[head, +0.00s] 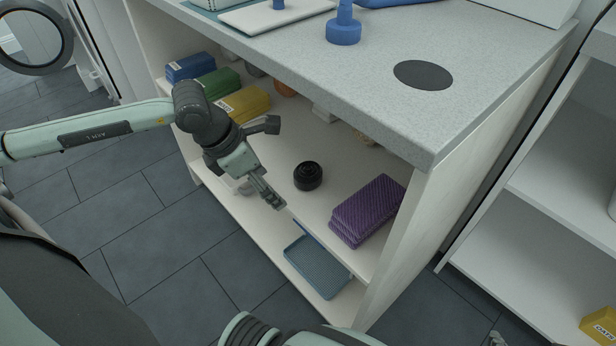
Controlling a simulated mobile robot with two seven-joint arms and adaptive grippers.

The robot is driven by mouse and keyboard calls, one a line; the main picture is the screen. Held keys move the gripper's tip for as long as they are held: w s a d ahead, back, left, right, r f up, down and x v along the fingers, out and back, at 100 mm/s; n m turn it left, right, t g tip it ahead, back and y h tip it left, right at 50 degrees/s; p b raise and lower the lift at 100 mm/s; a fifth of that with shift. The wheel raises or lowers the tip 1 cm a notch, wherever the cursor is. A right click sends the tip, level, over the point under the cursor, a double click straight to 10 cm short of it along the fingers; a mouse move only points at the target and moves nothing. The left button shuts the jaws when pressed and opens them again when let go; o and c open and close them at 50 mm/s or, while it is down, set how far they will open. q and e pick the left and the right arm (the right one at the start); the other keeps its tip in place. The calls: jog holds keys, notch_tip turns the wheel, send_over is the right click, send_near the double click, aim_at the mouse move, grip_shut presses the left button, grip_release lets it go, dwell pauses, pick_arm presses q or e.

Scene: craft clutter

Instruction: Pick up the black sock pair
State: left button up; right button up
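The black sock pair (308,176) is a small round black roll on the upper shelf inside the counter, right of the middle of that shelf. My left gripper (275,164) is at the shelf's open front, just left of the sock pair. Its two fingers are spread wide, one up towards the back and one low at the shelf's front edge. Nothing is between them, and the sock pair lies apart from them.
A folded purple cloth stack (368,211) lies right of the sock pair. Blue (190,67), green (217,84) and yellow (243,103) packs stand at the shelf's left. A blue-grey tray (317,266) sits below. The countertop (480,55) overhangs the shelf.

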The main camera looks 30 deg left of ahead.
aim_at(303, 170)
pick_arm(q)
jog(key=shift+w+d+r, duration=0.1)
jog(key=shift+w+d, duration=0.55)
jog(key=shift+w, duration=0.3)
jog(key=shift+w+d, duration=0.35)
jog(key=shift+w, duration=0.2)
jog(key=w+d, duration=0.1)
jog(key=w, duration=0.1)
jog(key=w+d+f+p, duration=0.1)
jog(key=w, duration=0.1)
jog(key=shift+d, duration=0.35)
jog(key=shift+f, duration=0.15)
jog(key=c, duration=1.3)
jog(key=shift+o, duration=0.2)
pick_arm(e)
jog(key=s+d+g, duration=0.1)
jog(key=s, duration=0.1)
jog(key=s+d+f+g+h, duration=0.1)
jog(key=s+d, duration=0.1)
jog(key=shift+f, duration=0.2)
